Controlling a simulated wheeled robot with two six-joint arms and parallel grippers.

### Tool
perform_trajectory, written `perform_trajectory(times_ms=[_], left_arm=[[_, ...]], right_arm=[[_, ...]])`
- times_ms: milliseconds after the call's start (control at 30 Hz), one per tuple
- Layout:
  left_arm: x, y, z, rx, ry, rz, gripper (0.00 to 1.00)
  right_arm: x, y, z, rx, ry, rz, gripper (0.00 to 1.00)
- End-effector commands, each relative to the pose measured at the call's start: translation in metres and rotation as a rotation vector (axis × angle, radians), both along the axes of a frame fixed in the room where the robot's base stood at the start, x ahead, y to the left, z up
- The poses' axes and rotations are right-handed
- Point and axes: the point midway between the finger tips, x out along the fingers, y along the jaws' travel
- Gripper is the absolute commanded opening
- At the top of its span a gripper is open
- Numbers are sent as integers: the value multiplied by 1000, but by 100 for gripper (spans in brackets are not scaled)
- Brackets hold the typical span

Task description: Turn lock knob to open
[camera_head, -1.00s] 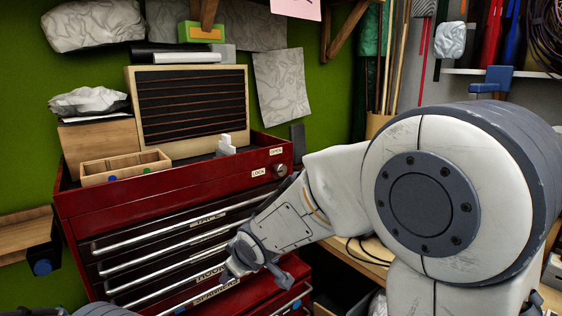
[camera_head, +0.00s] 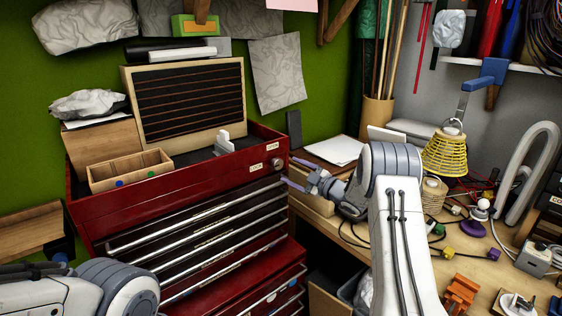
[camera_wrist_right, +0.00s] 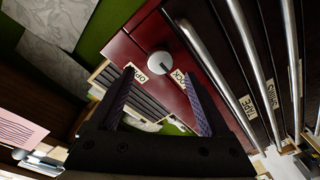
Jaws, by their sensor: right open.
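The round metal lock knob (camera_head: 276,163) sits at the right end of the red tool chest's (camera_head: 150,205) upper front. Small white labels (camera_head: 256,167) flank it; in the right wrist view they read OPEN and LOCK. My right gripper (camera_head: 288,172) is open and empty, just right of the knob, with its fingers towards the chest. In the right wrist view the knob (camera_wrist_right: 160,64) shows ahead of and between the spread fingers (camera_wrist_right: 157,86), apart from them as far as I can tell. My left arm shows at the lower left, but its gripper is out of view.
Drawer handles (camera_head: 200,222) stick out below the knob. A wooden divided box (camera_head: 131,172) and a slatted panel (camera_head: 190,105) stand on the chest. The workbench (camera_head: 480,268) at right holds a yellow lamp (camera_head: 446,155), cables and small parts.

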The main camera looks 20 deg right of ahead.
Motion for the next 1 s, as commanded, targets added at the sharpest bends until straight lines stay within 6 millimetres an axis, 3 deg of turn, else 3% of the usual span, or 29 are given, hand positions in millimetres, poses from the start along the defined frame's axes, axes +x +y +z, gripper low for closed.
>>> perform_trajectory(times_ms=[100,300,700,733,767,933,1000], left_arm=[[0,0,16,0,0,-2,50],[0,0,27,0,0,-5,50],[0,0,29,0,0,-5,50],[0,0,29,0,0,-5,50],[0,0,29,0,0,-5,50],[0,0,29,0,0,-5,50],[0,0,29,0,0,-5,50]], right_arm=[[21,12,4,0,1,2,81],[45,23,2,1,2,1,81],[53,26,0,1,2,-1,81],[53,26,0,1,2,-1,77],[52,26,0,1,2,-1,65],[52,26,0,1,2,-1,0],[52,26,0,1,2,-1,0]])
